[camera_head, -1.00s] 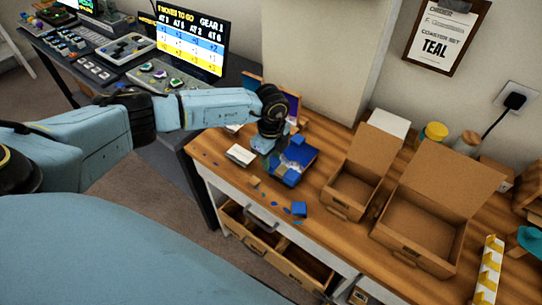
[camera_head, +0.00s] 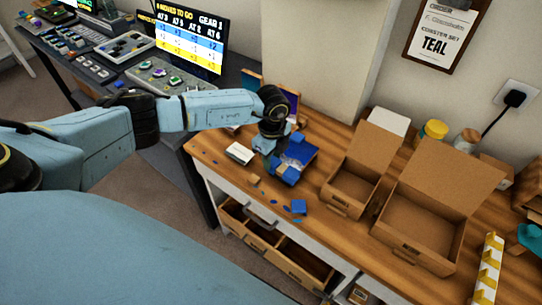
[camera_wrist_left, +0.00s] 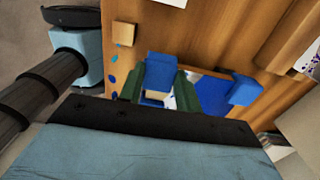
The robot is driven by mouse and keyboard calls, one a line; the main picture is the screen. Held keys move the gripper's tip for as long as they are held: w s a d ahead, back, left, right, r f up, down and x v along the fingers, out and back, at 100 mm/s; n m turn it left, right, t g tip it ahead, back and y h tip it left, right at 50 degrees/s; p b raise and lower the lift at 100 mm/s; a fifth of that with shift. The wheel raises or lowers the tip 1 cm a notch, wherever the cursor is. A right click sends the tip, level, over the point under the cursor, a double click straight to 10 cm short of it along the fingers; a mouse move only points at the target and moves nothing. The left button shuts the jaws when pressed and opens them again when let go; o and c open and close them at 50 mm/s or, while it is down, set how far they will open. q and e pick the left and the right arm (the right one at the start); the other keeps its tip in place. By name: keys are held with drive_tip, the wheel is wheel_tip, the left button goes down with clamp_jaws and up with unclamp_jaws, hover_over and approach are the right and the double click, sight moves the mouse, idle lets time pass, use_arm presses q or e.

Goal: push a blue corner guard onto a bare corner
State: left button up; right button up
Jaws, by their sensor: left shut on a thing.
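My left gripper (camera_wrist_left: 158,94) is shut on a blue corner guard (camera_wrist_left: 159,69), which shows between its dark green fingers in the left wrist view. In the head view this gripper (camera_head: 268,150) is low over the table, at the left side of a dark blue flat piece (camera_head: 307,153) with a pale, shiny middle. The blue piece also shows in the left wrist view (camera_wrist_left: 213,87). Another blue guard (camera_wrist_left: 244,90) sits at one of its corners. I cannot tell whether the held guard touches the piece. My right gripper is out of view.
The wooden table (camera_head: 330,232) holds a small white box (camera_head: 240,153), a small wooden block (camera_head: 254,181) and blue spots. Two open cardboard boxes, one smaller (camera_head: 350,187) and one larger (camera_head: 420,228), stand to the right. An open drawer (camera_head: 300,266) sticks out below the front edge.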

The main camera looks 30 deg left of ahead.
use_arm(q)
drive_tip(key=o, duration=1)
wheel_tip(320, 180, up, 8)
drive_tip(key=p, duration=0.7)
drive_tip(key=shift+r+p, duration=0.1)
drive_tip(key=shift+p, duration=0.2)
drive_tip(key=shift+c, duration=0.4)
clamp_jaws()
